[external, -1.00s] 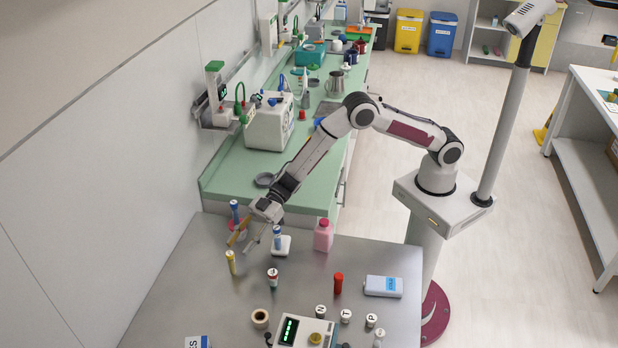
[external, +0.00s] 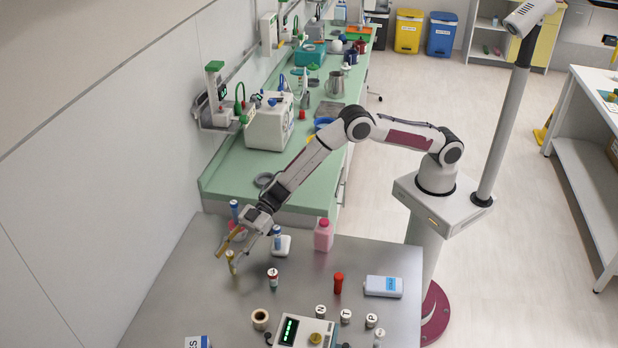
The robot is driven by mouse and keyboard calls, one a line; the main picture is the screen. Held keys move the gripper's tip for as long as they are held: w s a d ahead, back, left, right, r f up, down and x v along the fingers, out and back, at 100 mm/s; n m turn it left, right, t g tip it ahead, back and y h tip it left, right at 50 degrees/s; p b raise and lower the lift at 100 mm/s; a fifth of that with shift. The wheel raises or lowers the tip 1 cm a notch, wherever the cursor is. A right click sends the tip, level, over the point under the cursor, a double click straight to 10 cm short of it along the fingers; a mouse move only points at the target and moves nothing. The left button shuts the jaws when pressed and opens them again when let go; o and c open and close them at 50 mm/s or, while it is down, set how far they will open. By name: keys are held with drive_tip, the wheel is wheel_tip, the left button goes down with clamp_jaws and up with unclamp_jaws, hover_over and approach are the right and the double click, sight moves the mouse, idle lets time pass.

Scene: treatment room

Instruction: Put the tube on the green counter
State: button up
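Several small upright tubes or vials stand on the grey metal table (external: 185,300); I cannot tell which one the task means. Another blue-capped one (external: 234,211) is at the back left. The green counter (external: 232,177) lies behind the table along the wall.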

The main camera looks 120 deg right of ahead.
idle(0.3)
clamp_jaws()
drive_tip(key=shift+r, duration=0.1)
drive_tip(key=shift+r, duration=4.95)
